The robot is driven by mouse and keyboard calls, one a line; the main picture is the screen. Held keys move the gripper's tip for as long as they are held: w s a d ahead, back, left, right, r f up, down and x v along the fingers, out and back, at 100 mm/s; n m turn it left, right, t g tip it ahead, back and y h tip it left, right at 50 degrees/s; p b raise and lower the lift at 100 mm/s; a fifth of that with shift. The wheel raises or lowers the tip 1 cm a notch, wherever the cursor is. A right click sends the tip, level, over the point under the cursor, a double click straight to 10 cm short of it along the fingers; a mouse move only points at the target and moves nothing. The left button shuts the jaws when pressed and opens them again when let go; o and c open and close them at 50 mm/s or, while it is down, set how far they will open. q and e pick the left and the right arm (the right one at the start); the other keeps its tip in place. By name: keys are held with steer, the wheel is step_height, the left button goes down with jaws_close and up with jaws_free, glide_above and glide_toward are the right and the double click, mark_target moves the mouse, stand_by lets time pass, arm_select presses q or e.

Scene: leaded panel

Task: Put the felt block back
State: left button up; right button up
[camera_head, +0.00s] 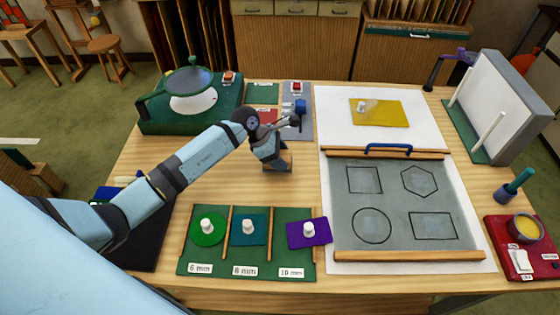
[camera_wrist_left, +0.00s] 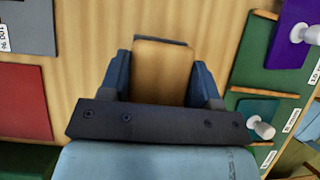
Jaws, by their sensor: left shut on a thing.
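My left gripper (camera_head: 277,162) hangs over the bare wood in the middle of the bench, left of the white sheet. In the left wrist view its two fingers (camera_wrist_left: 162,80) are closed on the sides of a tan block (camera_wrist_left: 162,72) with a dark edge at its far end, which I take for the felt block. In the head view only a small tan part of the block (camera_head: 289,157) shows beside the fingers. I cannot tell whether it touches the bench. My right gripper is in neither view.
A green tray (camera_head: 222,262) with coloured, knobbed glass pieces stands in front. The grey leaded panel (camera_head: 393,205) lies right on the white sheet (camera_head: 335,115). Behind are a red pad (camera_head: 262,113), a grey pad (camera_head: 298,90) and a green machine (camera_head: 165,120). Bare wood surrounds the gripper.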

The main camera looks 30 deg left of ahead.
arm_select(q)
step_height(320, 180, down, 3)
steer(key=shift+f, duration=0.1)
steer(key=shift+f, duration=0.1)
steer(key=shift+f, duration=0.15)
steer(key=o, duration=1.2)
steer(key=shift+r, duration=0.2)
